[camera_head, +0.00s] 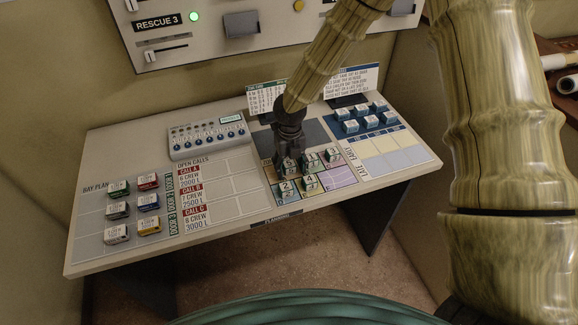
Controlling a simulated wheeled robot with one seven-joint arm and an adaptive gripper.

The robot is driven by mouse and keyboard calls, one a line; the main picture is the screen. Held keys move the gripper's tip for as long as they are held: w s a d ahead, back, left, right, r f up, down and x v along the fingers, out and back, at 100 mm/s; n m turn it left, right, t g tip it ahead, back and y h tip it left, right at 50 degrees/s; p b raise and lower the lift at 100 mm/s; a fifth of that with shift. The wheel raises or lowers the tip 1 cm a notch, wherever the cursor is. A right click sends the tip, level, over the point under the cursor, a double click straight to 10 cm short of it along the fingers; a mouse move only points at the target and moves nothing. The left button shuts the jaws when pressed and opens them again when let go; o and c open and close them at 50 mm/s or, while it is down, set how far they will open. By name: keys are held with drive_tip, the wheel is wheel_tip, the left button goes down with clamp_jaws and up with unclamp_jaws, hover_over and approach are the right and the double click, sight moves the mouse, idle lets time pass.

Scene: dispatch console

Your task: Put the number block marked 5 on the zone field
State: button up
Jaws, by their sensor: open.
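Several small number blocks stand in a cluster near the middle of the console. One block (290,168) is right beneath my gripper (290,159), partly covered by the fingers, and its digit is not clear. A block that seems to read 2 (286,188) is in front, with one that seems to read 4 (310,183) beside it. Two more blocks (309,160) (332,155) stand to the right. I cannot tell which block is marked 5. My gripper points down, open, its fingertips close to the block. I cannot make out a label naming the zone field.
The console top (120,252) also bears colored vehicle blocks (148,201) at left, a knob panel (208,130), and blue-white blocks (361,117) at back right. Two cards (352,82) stand behind my gripper. The open-calls grid (235,185) has empty cells.

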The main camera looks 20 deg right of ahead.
sight(290, 166)
wheel_tip(290, 166, up, 12)
drive_tip(key=b, duration=0.2)
idle(0.4)
